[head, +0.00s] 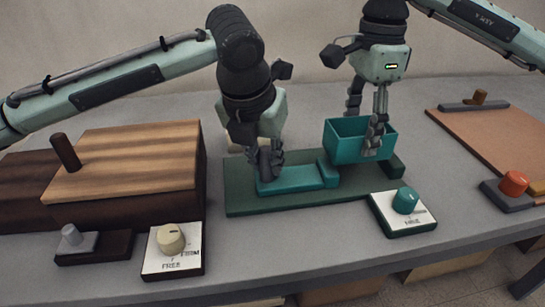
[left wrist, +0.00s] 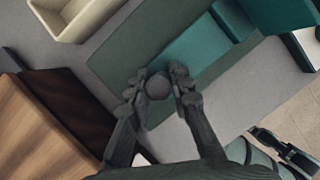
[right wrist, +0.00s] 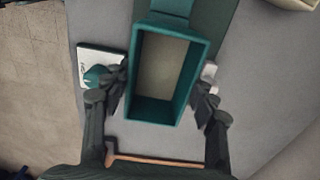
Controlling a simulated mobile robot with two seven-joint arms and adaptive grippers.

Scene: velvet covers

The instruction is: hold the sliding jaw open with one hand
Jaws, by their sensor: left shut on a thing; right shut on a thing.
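A teal sliding jaw (head: 305,179) lies on a dark green base (head: 240,203) in the middle of the table. My left gripper (head: 268,166) is over the jaw's left end, shut on a round dark knob (left wrist: 158,86) that shows between its fingers in the left wrist view. My right gripper (head: 375,140) is shut on a teal open-topped box (head: 342,145) at the right end of the base. The right wrist view shows the box (right wrist: 189,85) between the fingers, its inside empty. Whether the box touches the base is hard to tell.
A wooden block with a peg (head: 125,150) stands left. A cream-knob panel (head: 173,250) and a teal-knob panel (head: 404,213) sit at the front. A brown board (head: 500,135) and an orange knob (head: 514,183) are at right. A cream container (left wrist: 75,18) lies behind the base.

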